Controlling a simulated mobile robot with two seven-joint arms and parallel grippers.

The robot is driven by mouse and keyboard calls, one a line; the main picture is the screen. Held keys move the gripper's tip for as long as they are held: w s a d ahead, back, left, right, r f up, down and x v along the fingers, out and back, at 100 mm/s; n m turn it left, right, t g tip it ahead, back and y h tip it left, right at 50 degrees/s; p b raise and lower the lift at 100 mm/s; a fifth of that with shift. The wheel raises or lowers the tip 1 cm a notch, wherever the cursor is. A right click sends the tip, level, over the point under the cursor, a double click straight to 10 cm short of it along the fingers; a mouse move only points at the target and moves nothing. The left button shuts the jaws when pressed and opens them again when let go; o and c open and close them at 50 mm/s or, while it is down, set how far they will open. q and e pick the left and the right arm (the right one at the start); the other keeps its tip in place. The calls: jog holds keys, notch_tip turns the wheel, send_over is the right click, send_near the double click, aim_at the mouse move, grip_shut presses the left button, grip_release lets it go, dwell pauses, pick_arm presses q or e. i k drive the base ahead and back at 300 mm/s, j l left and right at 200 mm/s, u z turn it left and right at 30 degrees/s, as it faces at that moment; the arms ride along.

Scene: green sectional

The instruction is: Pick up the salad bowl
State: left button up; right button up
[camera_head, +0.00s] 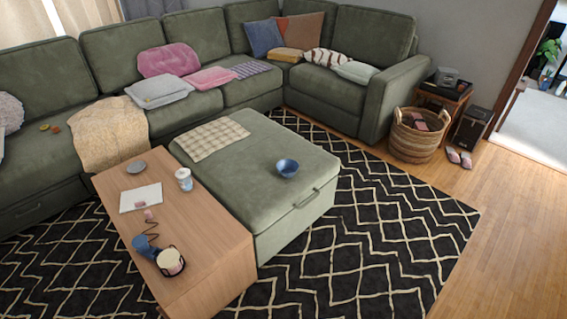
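A small blue bowl (288,168), which looks like the salad bowl, sits upright on the green ottoman (262,196), toward its right side. Nothing touches the bowl, and its inside looks empty from here. Neither of my grippers shows in the head view.
The green sectional (115,52) stands behind. Patterned rug (375,235) and wood floor (515,240) are open at right.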

aim_at(288, 168)
jog(key=i+l+u, duration=0.15)
jog(key=i+l, duration=0.15)
jog(key=i+l+u, duration=0.1)
jog(key=i+l, duration=0.2)
jog(key=i, duration=0.15)
jog(key=i+l+u, duration=0.15)
jog(key=i+l, duration=0.2)
jog(key=i+l+u, duration=0.1)
jog(key=i+l, duration=0.25)
jog(key=i+l+u, duration=0.15)
jog(key=i+l, duration=0.15)
jog(key=l, duration=0.2)
jog(key=i+l+u, duration=0.1)
jog(key=i+l, duration=0.2)
jog(key=l, duration=0.15)
jog(key=i+l+u, duration=0.15)
jog(key=l, duration=0.35)
jog(key=i, duration=0.1)
